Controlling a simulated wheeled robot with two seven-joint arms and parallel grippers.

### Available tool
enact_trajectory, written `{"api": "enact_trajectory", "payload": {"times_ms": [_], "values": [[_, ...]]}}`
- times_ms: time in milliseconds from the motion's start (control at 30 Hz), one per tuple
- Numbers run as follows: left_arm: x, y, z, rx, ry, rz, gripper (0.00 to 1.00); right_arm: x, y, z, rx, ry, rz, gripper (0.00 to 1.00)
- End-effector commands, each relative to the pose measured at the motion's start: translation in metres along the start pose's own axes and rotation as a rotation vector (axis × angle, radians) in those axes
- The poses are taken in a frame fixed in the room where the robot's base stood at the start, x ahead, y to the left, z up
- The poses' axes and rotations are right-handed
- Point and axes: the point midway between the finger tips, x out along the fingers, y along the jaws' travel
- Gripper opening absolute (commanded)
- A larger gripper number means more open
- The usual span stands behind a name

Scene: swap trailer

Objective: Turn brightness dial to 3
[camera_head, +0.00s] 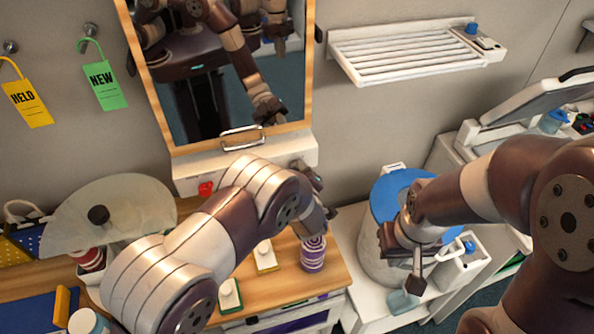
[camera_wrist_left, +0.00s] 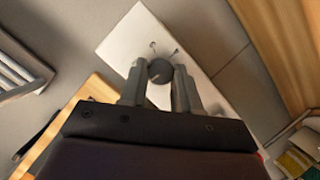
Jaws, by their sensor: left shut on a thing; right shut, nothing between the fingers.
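The brightness dial (camera_wrist_left: 160,69) is a dark round knob on a white panel (camera_wrist_left: 133,33) in the left wrist view. A light line shows on its face. Small dark marks lie on the panel beside it, too small to read. My left gripper (camera_wrist_left: 160,85) has a finger on each side of the dial and is shut on it. In the head view my left gripper (camera_head: 318,190) is at the right end of the white panel (camera_head: 248,158) under the mirror, and the dial is hidden. My right gripper (camera_head: 408,290) is shut and empty, low at the right.
A wooden-framed mirror (camera_head: 225,75) stands above the panel. The wooden counter (camera_head: 325,275) below holds a purple striped cup (camera_head: 313,254). A blue-lidded bin (camera_head: 388,190) and a white jug (camera_head: 460,272) stand near my right arm. A slatted shelf (camera_head: 400,55) is on the wall.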

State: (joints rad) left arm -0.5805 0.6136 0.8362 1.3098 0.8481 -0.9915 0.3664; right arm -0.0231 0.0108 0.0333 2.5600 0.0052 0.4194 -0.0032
Motion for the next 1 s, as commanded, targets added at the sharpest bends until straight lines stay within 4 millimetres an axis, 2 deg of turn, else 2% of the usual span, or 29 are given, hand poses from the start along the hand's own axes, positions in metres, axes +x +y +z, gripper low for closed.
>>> {"api": "enact_trajectory", "payload": {"times_ms": [633,1000], "values": [[0.0007,0.007,0.0006,0.558,0.031,-0.204,0.01,-0.0102,0.0,-0.0012,0.0,0.0,0.0,0.0],[0.002,0.0089,0.0038,0.888,0.049,-0.323,0.01,-0.0074,0.0,-0.0009,0.0,0.0,0.0,0.0]]}}
